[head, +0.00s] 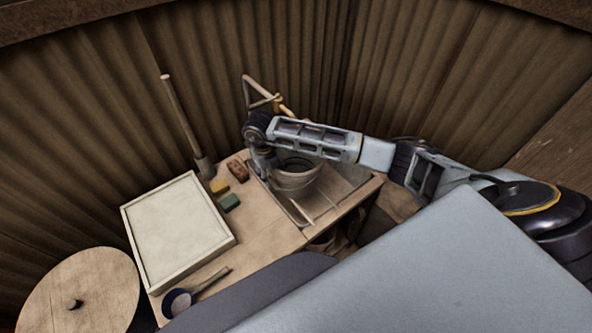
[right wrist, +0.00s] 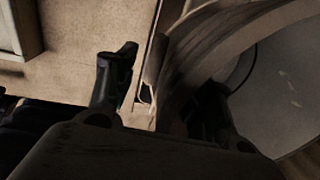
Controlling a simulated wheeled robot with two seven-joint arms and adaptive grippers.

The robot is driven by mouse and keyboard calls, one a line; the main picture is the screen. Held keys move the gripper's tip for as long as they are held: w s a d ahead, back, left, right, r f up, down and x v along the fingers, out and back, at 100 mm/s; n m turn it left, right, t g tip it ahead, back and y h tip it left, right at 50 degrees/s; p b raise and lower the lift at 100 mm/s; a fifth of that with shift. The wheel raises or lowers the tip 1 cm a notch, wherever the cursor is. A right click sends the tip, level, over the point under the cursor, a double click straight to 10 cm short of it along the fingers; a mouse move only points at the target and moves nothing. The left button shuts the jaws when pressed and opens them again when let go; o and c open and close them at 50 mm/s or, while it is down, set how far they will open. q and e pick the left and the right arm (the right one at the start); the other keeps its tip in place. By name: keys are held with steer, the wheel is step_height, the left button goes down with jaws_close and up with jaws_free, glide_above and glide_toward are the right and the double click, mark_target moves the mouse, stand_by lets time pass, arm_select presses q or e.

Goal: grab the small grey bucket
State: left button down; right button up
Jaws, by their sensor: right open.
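The small grey bucket (head: 298,182) stands in the sink basin, partly hidden behind my right arm. My right gripper (head: 266,166) reaches down at the bucket's left side, near its rim. In the right wrist view the bucket (right wrist: 185,62) fills the right side, with its pale inside showing. There my right gripper (right wrist: 165,88) is open, with one finger over the counter side of the bucket's wall and the other at the bucket's opening. I cannot tell whether either finger touches the wall. My left gripper is not in view.
The sink (head: 345,192) is set in a wooden counter (head: 265,237). A tap (head: 262,97) rises behind it. A brown block (head: 237,170), yellow block (head: 219,186) and green block (head: 229,203) lie left of it. A framed pale tray (head: 178,232) and dark ladle (head: 180,300) are further left.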

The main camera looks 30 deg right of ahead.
steer(key=shift+f, duration=1.35)
jaws_close()
steer(key=shift+s, duration=0.15)
